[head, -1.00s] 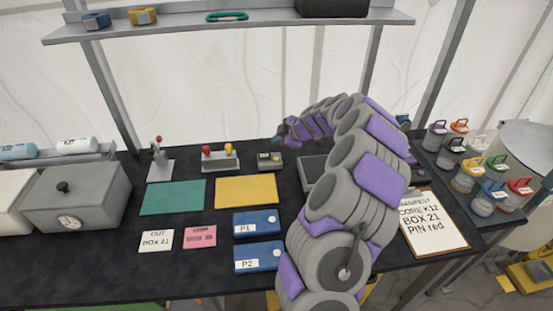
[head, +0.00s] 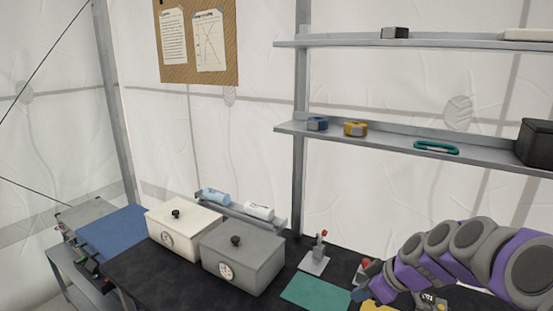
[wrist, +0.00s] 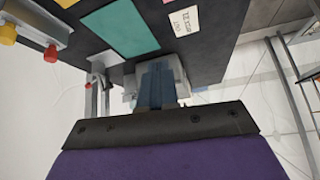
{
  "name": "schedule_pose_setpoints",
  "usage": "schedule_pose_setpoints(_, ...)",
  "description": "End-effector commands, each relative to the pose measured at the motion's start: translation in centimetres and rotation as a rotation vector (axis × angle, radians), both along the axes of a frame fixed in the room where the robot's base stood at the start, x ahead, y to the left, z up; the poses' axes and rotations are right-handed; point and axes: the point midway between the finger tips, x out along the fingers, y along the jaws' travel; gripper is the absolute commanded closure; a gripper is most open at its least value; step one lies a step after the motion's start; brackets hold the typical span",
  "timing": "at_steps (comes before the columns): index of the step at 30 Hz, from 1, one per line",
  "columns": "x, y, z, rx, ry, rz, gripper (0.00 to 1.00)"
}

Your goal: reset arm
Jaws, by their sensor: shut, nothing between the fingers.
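My arm, purple and grey, reaches in from the right edge in the head view, bent and raised over the dark table (head: 180,291). My gripper (head: 362,293) is at its left end, by the right edge of the teal mat (head: 312,292). In the wrist view the blue fingers of my gripper (wrist: 157,84) are together with nothing between them. The teal mat also shows there (wrist: 122,27), past the fingers; the table looks upside down in this view.
A white box (head: 185,226) and a grey box (head: 243,258) with black knobs stand on the table. A small lever stand (head: 315,257) is near the arm. Shelves (head: 400,143) hang behind. A blue mat (head: 112,232) lies far left. Open air is above the boxes.

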Motion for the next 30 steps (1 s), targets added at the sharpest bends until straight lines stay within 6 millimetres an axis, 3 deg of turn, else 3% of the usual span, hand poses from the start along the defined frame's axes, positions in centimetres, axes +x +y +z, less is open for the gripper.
schedule_pose_setpoints(1,-2.1,2.1,0.4,0.0,0.055,-0.003,1.0)
schedule_pose_setpoints(3,-5.1,4.4,0.6,-0.006,0.143,-0.032,1.0)
schedule_pose_setpoints(9,-14.5,8.2,0.1,-0.077,0.383,-0.182,1.0)
schedule_pose_setpoints(13,-20.7,8.8,-0.5,-0.152,0.513,-0.33,1.0)
schedule_pose_setpoints(18,-27.7,7.9,-1.4,-0.253,0.632,-0.558,1.0)
schedule_pose_setpoints(24,-32.3,6.5,-2.2,-0.319,0.695,-0.749,1.0)
schedule_pose_setpoints(30,-33.2,6.2,-2.3,-0.33,0.705,-0.795,1.0)
